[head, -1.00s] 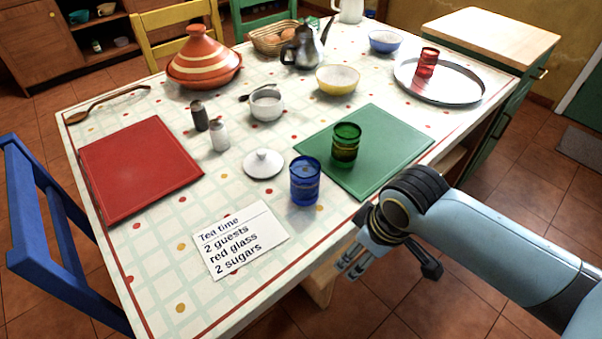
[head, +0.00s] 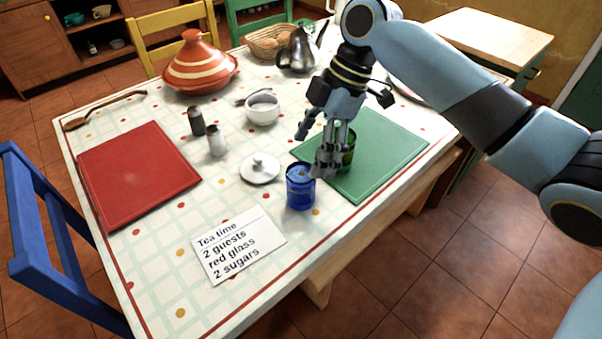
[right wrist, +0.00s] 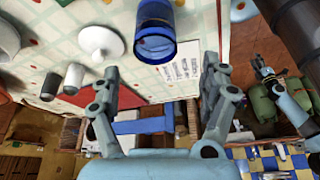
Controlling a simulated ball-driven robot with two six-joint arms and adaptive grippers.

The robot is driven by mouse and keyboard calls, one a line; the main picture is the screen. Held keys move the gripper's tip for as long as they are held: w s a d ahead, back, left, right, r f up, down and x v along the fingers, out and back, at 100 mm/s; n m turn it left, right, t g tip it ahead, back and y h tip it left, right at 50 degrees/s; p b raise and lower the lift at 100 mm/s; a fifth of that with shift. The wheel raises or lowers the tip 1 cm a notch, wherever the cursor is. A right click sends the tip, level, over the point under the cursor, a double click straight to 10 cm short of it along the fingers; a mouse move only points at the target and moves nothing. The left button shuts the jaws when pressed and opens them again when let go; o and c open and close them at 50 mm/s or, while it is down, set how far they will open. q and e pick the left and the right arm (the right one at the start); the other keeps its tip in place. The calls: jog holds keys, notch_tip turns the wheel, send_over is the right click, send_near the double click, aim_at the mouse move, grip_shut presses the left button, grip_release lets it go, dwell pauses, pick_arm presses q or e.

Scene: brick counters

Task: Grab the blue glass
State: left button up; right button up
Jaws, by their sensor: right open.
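The blue glass (head: 300,188) stands upright on the table, beside the near left edge of the green mat (head: 385,160). It also shows at the top of the right wrist view (right wrist: 155,32). My right gripper (head: 322,160) is open and empty, above and just to the right of the glass in the head view. In the right wrist view its two fingers (right wrist: 163,95) are spread, with the glass beyond their tips. The green glass (head: 348,150) on the mat is partly hidden behind the gripper. My left gripper does not show in the head view.
A white lid (head: 260,169) lies just left of the blue glass. A note card (head: 238,246) lies in front, and salt and pepper shakers (head: 216,142) stand further left. A red mat (head: 138,172) is empty. My right arm hides the yellow bowl and red glass.

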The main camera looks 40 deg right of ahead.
aim_at(290, 196)
jog(key=x, duration=0.4)
jog(key=shift+w+a+f, duration=0.15)
jog(key=shift+w+f, duration=0.05)
jog(key=shift+f, duration=0.15)
jog(key=x, duration=0.5)
jog(key=shift+w+f+b, duration=0.1)
jog(key=shift+f+b, duration=0.2)
jog(key=shift+f, duration=0.1)
jog(key=shift+c, duration=0.4)
jog(key=c, duration=1.3)
